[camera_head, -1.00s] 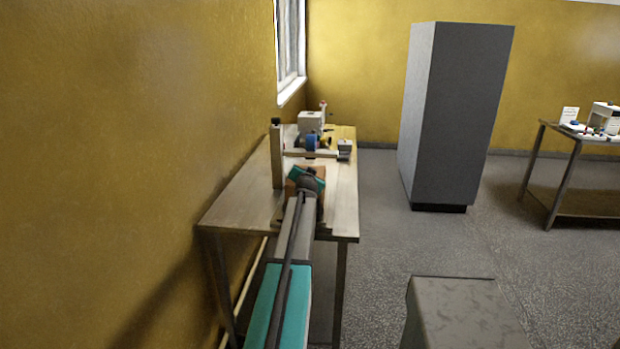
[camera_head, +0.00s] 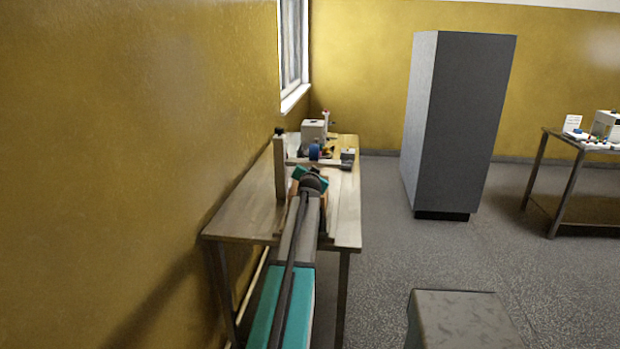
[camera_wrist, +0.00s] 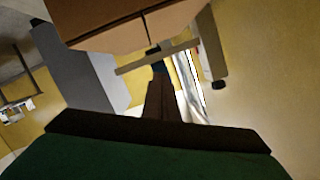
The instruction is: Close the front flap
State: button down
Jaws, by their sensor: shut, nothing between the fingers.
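A brown cardboard box (camera_wrist: 135,22) with a dark seam fills the top of the wrist view. In the head view only orange-brown bits of the box (camera_head: 323,196) show around my wrist, on the near part of the table. I cannot make out which panel is the front flap or how far it stands open. My gripper (camera_wrist: 158,82) is shut and empty, pointing toward the box's lower edge in the wrist view; I cannot tell whether it touches. In the head view my wrist hides the fingers and most of the box.
The wooden table (camera_head: 240,205) stands along the yellow wall. A wooden post (camera_head: 280,168) with a crossbar, a white machine (camera_head: 313,132) and a blue roll (camera_head: 314,152) are behind the box. A grey cabinet (camera_head: 460,120) and another table (camera_head: 570,140) stand right, with open floor between.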

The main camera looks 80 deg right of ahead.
jog(key=w+b+v, duration=0.1)
jog(key=b+v, duration=0.1)
jog(key=v, duration=0.7)
jog(key=shift+a, duration=0.3)
dwell(0.6)
